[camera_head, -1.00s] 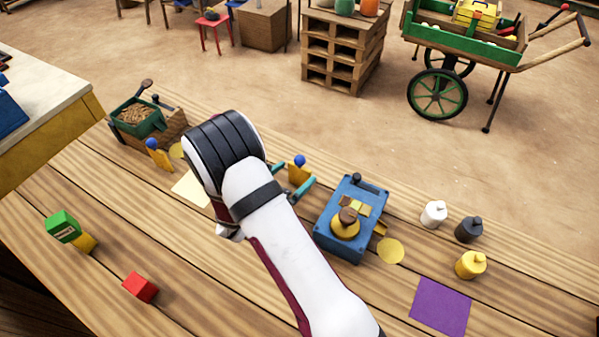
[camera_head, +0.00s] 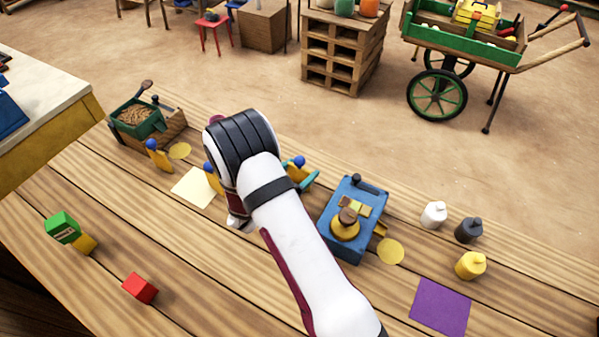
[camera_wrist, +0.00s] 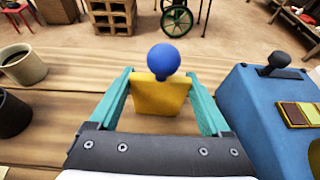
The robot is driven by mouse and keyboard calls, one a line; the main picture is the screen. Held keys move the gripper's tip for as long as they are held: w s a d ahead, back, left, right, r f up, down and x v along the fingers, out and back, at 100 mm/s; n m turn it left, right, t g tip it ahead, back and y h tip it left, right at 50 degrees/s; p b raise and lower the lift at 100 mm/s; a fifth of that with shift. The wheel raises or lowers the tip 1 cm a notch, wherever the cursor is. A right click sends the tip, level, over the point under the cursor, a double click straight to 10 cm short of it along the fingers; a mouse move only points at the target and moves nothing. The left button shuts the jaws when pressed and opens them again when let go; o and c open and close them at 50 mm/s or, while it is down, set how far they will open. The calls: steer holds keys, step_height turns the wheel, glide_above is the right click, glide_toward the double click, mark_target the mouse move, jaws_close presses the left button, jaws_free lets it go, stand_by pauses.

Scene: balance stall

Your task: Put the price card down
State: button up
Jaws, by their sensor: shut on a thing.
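A yellow card with a round blue knob on top, taken as the price card (camera_wrist: 160,97), stands upright between the teal fingers of my gripper (camera_wrist: 163,100) in the wrist view. The fingers are shut on its sides. In the head view its knob (camera_head: 299,161) shows just past my wrist, left of the blue scale; much of the gripper is hidden there. I cannot tell if the card's lower edge touches the table. A similar yellow piece (camera_head: 158,160) stands at the back left, and another is partly hidden left of my wrist.
The blue scale (camera_head: 355,189) stands close on the right. Two cups, one beige (camera_wrist: 22,66), stand left in the wrist view.

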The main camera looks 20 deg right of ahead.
mark_target(299, 158)
step_height(299, 158, up, 10)
steer(key=shift+s+a, duration=0.1)
steer(key=shift+a, duration=0.15)
steer(key=s+a+r+n+t+y, duration=0.1)
steer(key=s+a+n+t+y, duration=0.3)
steer(key=s+a, duration=1.2)
steer(key=shift+n+g+y, duration=0.3)
steer(key=shift+n+y, duration=0.1)
steer(key=shift+n, duration=0.1)
steer(key=shift+s+a+f, duration=0.2)
steer(key=shift+a+f, duration=2.5)
steer(key=shift+a, duration=0.25)
steer(key=shift+s+a+f, duration=0.2)
steer(key=shift+a+f, duration=2.45)
steer(key=shift+a, duration=0.25)
steer(key=shift+f, duration=0.1)
steer(key=o, duration=1.2)
steer(key=shift+c, duration=0.2)
